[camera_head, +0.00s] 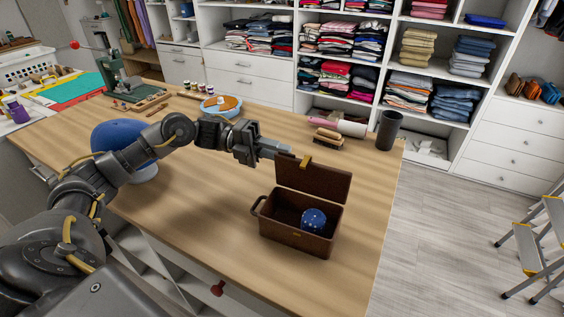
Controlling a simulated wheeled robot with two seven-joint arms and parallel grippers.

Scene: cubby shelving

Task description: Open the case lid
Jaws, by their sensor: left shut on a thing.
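The brown case (283,228) stands on the wooden table, with a dark handle on its left side. Its lid (310,182) stands raised, close to upright, at the far side of the case, with a yellow clasp on its top edge. A blue speckled ball (313,220) lies inside the case. My left gripper (287,153) reaches in from the left and is shut on the lid at its upper left corner. The exact grip of the fingertips is hard to see. My right gripper is not in view.
The wooden table (205,215) is clear left of the case. Behind are a blue-rimmed bowl (221,105), a brush (328,138), a pink-and-white roll (338,125) and a dark cup (389,130). A blue round object (112,135) sits behind my left arm. A stepladder (530,250) stands right.

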